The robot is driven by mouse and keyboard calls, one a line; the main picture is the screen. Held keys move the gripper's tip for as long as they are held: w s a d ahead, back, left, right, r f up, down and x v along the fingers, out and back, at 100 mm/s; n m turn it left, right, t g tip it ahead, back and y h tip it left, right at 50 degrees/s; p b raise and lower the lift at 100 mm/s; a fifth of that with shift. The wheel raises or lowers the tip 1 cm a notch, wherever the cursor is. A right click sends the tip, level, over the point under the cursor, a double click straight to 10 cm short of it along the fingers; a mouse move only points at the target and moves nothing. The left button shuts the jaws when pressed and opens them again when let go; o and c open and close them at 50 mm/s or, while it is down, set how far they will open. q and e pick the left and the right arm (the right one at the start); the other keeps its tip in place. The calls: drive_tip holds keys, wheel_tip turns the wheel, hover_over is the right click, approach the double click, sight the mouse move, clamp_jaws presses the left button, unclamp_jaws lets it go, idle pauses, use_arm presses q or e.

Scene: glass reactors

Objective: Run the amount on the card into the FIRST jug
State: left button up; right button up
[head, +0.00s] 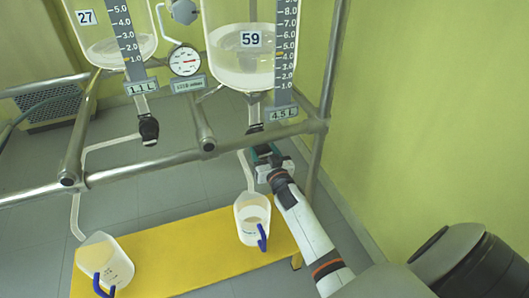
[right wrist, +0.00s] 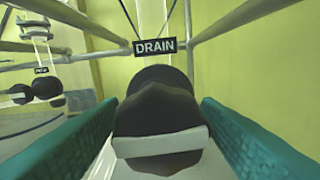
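Two glass reactors hang on a metal frame: number 27 (head: 105,47) at left, its display (head: 141,87) reading 1.1 L, and number 59 (head: 240,68) at right, reading 4.5 L (head: 284,113). Each holds pale liquid. A left jug (head: 108,257) and a right jug (head: 249,230), both with blue handles, stand below the outlet tubes; pale contents show in both. My right gripper (head: 268,157) is at the drain valve under reactor 59. In the right wrist view, its teal fingers stand apart around a black valve handle (right wrist: 158,115), with narrow gaps visible. No card is legible.
The jugs stand on a yellow bench (head: 185,250). A DRAIN sign (right wrist: 155,46) hangs behind the handle. Metal rails (head: 200,155) run close to my right arm. A dial gauge (head: 185,61) sits between the reactors. Another black valve (head: 148,129) is under reactor 27.

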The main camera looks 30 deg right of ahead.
drive_tip(key=c, duration=0.7)
drive_tip(key=n, duration=0.2)
drive_tip(key=shift+n, duration=0.4)
use_arm(q)
drive_tip(key=shift+p+x, duration=0.35)
drive_tip(key=shift+x, duration=0.8)
use_arm(e)
drive_tip(key=shift+n, duration=1.4)
use_arm(q)
drive_tip(key=shift+s+d+f, duration=0.1)
drive_tip(key=shift+s+f, duration=0.05)
use_arm(e)
drive_tip(key=o, duration=1)
